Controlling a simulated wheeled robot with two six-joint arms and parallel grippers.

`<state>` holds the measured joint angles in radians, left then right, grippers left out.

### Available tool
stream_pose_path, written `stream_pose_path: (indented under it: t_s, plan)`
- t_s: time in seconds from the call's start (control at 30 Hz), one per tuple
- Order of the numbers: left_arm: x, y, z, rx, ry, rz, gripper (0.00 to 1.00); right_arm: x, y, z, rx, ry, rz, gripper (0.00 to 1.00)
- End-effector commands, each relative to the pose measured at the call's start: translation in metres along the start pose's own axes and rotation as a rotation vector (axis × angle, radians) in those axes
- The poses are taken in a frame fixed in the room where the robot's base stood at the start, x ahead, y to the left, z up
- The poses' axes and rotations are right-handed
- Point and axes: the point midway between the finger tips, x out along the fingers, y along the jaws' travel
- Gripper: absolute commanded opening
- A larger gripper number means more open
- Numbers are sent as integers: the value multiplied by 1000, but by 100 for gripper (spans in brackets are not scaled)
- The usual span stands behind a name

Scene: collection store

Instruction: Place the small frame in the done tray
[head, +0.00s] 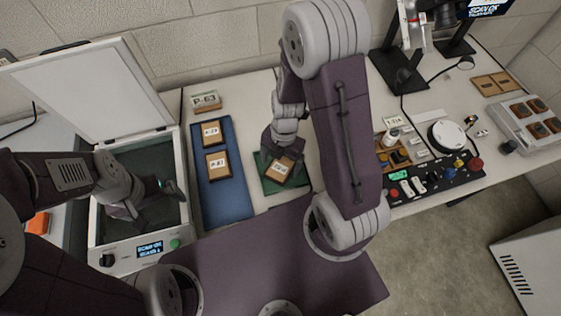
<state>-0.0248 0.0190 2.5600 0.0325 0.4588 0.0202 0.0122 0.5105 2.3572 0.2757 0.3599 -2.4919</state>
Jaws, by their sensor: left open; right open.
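A small wooden frame with a white label (280,169) lies turned at an angle on a green tray or mat (269,186) in the middle of the table. My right gripper (281,158) is open, right at the frame's far edge, with its fingers close around or just above it; contact cannot be told. Two similar labelled wooden frames (216,163) lie on a blue tray or mat (226,200) to the left. My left gripper (160,197) is open, inside or over the open scanner box (112,262). No readable sign marks which tray is the done tray.
The scanner's raised lid (88,92) stands at the left. A sign (206,101) stands behind the blue mat. A control panel (432,178) with buttons and knobs, a round white device (447,136) and a grey tray of brown pieces (533,120) are at the right.

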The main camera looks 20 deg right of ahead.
Motion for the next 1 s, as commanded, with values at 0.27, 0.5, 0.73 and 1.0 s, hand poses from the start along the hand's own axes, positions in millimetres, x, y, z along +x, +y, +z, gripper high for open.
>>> stream_pose_path:
  t_s: [0.27,0.5,0.73,1.0]
  plan:
    - [-17,0,-2,0,0,0,100,-43,1,0,0,-5,5,89]
    - [-29,1,-3,0,0,0,100,-101,1,0,0,-4,4,89]
    - [-32,1,-3,0,0,0,100,-123,0,0,1,0,1,89]
    - [-32,1,-3,0,0,0,100,-123,-4,-4,292,-23,12,89]
